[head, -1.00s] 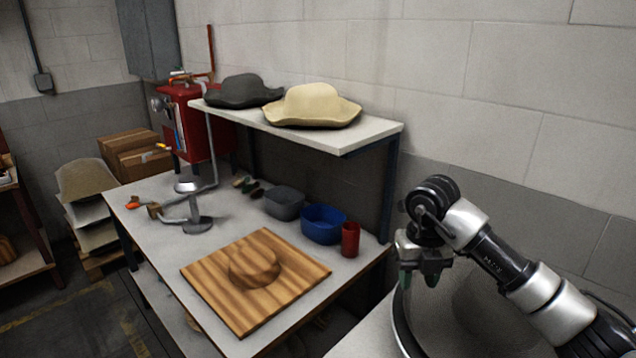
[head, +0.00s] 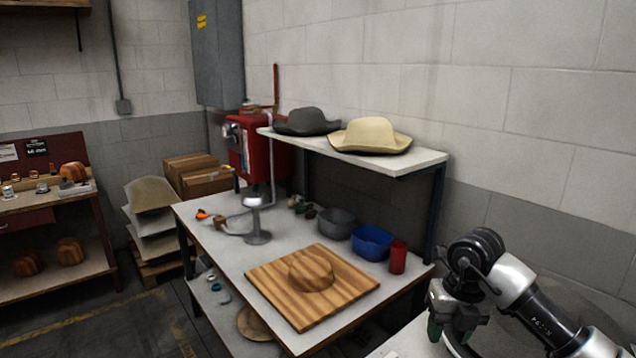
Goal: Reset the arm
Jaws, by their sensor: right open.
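My right arm comes in from the lower right. Its gripper (head: 452,328) points down, open and empty, near the right front corner of the work table (head: 222,262). It is apart from the things on the table. My left gripper is not in view. A striped wooden board with a round hat block (head: 311,271) lies on the table. A cream hat (head: 370,136) and a dark grey hat (head: 306,122) sit on the raised shelf (head: 420,158).
A grey bowl (head: 336,223), a blue bin (head: 371,243) and a red cup (head: 398,257) stand along the table's back. A metal stand (head: 257,237) is at the left. A red machine (head: 262,160), boxes (head: 205,181) and a shelf unit with wooden blocks (head: 50,225) stand farther left.

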